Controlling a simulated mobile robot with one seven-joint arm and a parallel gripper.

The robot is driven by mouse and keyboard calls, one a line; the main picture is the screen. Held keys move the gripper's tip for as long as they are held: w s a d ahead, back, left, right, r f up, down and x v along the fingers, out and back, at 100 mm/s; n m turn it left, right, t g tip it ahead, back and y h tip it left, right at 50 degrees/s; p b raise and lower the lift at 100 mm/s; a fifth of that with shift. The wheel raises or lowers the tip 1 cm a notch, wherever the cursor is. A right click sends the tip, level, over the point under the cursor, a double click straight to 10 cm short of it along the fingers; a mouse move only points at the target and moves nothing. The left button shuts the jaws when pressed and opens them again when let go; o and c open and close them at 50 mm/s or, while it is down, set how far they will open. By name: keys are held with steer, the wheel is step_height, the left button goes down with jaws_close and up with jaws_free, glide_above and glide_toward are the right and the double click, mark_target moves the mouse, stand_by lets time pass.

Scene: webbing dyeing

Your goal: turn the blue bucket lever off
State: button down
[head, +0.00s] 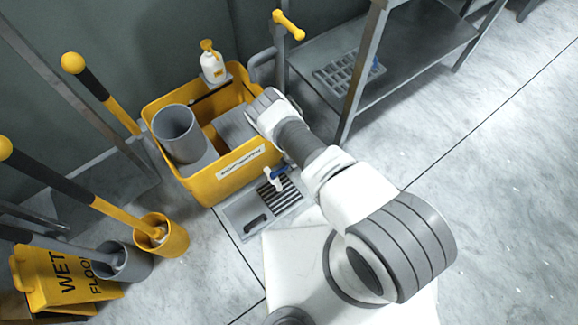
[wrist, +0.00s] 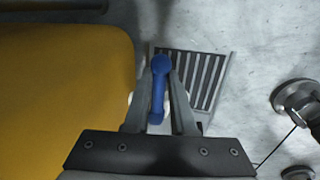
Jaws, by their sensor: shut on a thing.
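The blue bucket lever (wrist: 158,88) shows in the wrist view, its round end toward the top of the picture. My gripper (wrist: 160,92) is shut on it, with one grey finger along each side. A small pale part shows at the lever's lower end. In the head view the blue lever (head: 278,172) is outside the yellow bucket (head: 225,187), low by its front right side and above the floor drain. My arm covers most of the gripper there, so the fingers are not clear in that view.
A metal shelf (head: 410,55) stands at the right. Open floor lies right of my arm.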

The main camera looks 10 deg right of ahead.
steer(key=shift+w+a+n, duration=0.15)
steer(key=shift+w+n, duration=0.05)
steer(key=shift+n, duration=0.1)
stand_by(0.4)
steer(key=c, duration=0.8)
jaws_free()
steer(key=shift+o, duration=0.2)
steer(key=shift+r, duration=0.1)
steer(key=s+d+r+p, duration=0.2)
steer(key=r+p, duration=0.6)
steer(key=r, duration=0.9)
steer(key=shift+s, duration=0.5)
steer(key=shift+s+f, duration=0.1)
